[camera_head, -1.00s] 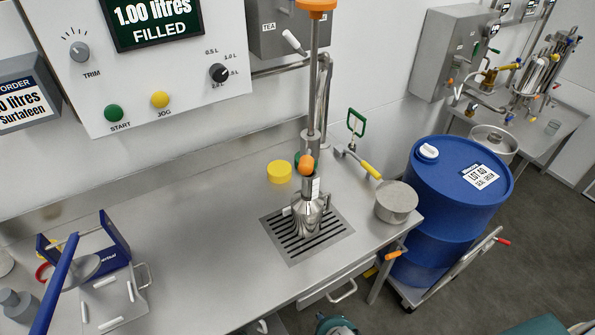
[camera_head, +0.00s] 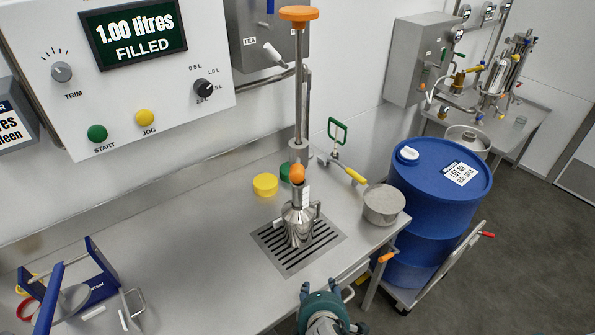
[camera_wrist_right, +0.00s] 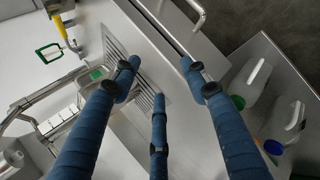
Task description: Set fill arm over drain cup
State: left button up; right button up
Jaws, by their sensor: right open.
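The fill arm is a vertical steel pipe (camera_head: 299,90) with an orange knob (camera_head: 297,14) on top and an orange ball (camera_head: 297,173) low down. A steel jug (camera_head: 298,222) stands upright on the slotted drain grate (camera_head: 272,240), under the orange ball. A round grey metal cup (camera_head: 383,207), possibly the drain cup, sits at the bench's right end. My right gripper (camera_head: 322,305) is at the bench's front edge, in front of the grate and apart from the jug. In the right wrist view its blue fingers (camera_wrist_right: 160,78) are spread open and empty. My left gripper is out of view.
A blue drum (camera_head: 440,200) stands on a cart right of the bench. A yellow lid (camera_head: 265,185) and a green loop handle (camera_head: 337,130) are behind the grate. A blue-framed device (camera_head: 100,270) stands at the left. The bench middle is clear.

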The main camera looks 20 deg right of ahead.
jog(key=w+a+r+n+t+h, duration=0.1)
jog(key=w+a+r+n+t, duration=0.2)
jog(key=r, duration=0.5)
jog(key=w+r+n+t+h, duration=0.1)
jog(key=w+r+n+t, duration=0.15)
jog(key=r+n, duration=0.45)
jog(key=n+t+h, duration=0.1)
jog(key=n+t, duration=0.2)
jog(key=n, duration=0.1)
send_near(297, 171)
jog(key=w+f, duration=0.1)
jog(key=w, duration=0.1)
jog(key=x, duration=0.7)
jog(key=p+x, duration=0.1)
jog(key=x, duration=0.2)
jog(key=shift+d+f, duration=0.35)
grip_shut()
